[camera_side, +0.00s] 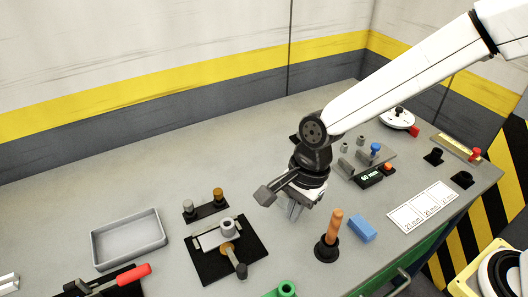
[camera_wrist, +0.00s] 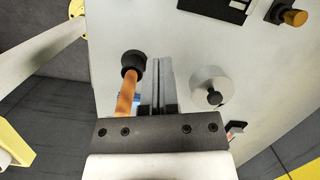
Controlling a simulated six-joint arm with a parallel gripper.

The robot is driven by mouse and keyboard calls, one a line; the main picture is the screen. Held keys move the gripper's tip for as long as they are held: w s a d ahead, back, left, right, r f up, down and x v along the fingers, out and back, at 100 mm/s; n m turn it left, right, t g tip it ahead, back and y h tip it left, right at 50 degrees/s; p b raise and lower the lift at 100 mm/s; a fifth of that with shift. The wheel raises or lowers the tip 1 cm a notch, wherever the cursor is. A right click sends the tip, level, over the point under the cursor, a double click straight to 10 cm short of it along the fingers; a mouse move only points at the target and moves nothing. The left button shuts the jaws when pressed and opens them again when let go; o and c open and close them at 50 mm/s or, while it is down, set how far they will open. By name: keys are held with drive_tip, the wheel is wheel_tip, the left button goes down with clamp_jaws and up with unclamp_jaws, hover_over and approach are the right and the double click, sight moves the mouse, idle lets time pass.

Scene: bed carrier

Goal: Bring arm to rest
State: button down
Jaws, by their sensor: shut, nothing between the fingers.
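My gripper (camera_side: 297,210) hangs from my white and black arm over the middle of the grey workbench (camera_side: 100,195), above its surface. Its fingers are together with nothing between them. The wrist view shows the two grey fingers (camera_wrist: 158,85) side by side and closed. An orange-handled tool (camera_side: 335,227) stands upright in a black round holder just right of my gripper, apart from it. It also shows left of the fingers in the wrist view (camera_wrist: 125,98).
A blue block (camera_side: 362,229) lies right of the orange handle. A black plate with a clamp fixture (camera_side: 208,262) and a grey tray (camera_side: 128,240) are to the left. Bench is bare behind the tray.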

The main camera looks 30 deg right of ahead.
drive_tip(key=s+d+n+t+h, duration=0.2)
drive_tip(key=s+d+n, duration=0.2)
drive_tip(key=d+n, duration=1)
drive_tip(key=d, duration=0.9)
drive_tip(key=shift+s+d+t+h, duration=0.2)
drive_tip(key=shift+t+h, duration=0.1)
drive_tip(key=shift+t, duration=0.1)
